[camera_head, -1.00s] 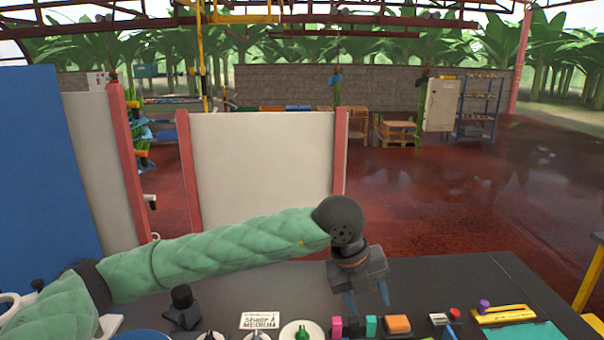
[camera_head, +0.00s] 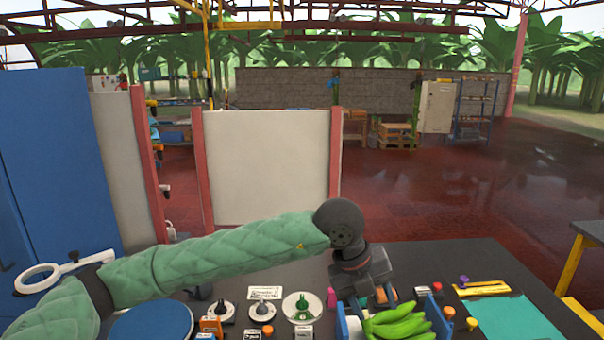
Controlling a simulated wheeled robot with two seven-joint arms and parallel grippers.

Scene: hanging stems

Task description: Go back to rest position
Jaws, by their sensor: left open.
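My left arm (camera_head: 215,255) in its green quilted sleeve reaches in from the left across the dark table (camera_head: 450,262). My right gripper is not in view.
Left of the crate are a round blue plate (camera_head: 150,322), several dials and a white disc (camera_head: 303,307) with a green piece. To the right lie a teal mat (camera_head: 512,318) and a yellow tool (camera_head: 483,288). A white panel (camera_head: 268,168) stands behind.

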